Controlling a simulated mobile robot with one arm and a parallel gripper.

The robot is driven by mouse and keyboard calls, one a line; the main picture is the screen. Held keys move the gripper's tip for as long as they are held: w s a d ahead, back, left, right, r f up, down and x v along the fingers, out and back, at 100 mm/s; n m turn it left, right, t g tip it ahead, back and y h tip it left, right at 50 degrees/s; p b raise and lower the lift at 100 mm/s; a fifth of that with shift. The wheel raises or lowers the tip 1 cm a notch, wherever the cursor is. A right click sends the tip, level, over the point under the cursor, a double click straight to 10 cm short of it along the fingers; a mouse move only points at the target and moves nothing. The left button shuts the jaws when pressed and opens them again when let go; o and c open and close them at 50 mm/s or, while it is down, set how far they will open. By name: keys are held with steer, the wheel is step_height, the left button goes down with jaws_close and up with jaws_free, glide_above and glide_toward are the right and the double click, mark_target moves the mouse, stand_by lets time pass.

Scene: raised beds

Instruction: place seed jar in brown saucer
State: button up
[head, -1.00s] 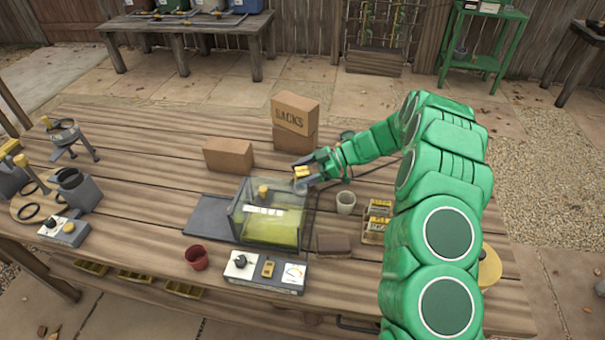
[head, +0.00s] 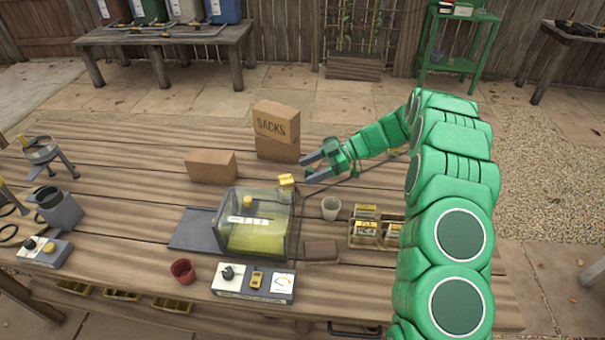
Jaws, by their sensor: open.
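My gripper (head: 309,169) is open and empty above the table, its fingers pointing left. Just left of and below its fingertips is a small yellow block-like thing (head: 286,180), apart from the fingers, at the back right corner of the clear case (head: 258,222). I cannot tell whether it is the lid of the seed jar or rests on the case. A flat brown squarish piece (head: 321,251) lies right of the case. I cannot tell whether it is the brown saucer; no round brown saucer shows clearly.
A pale cup (head: 331,208) and a tray of seed packets (head: 365,243) stand right of the case. A red pot (head: 183,271) and a control box (head: 254,283) are in front. Cardboard boxes (head: 276,131) stand behind. My arm hides the table's right side.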

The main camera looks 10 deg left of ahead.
steer(key=shift+v, duration=1.75)
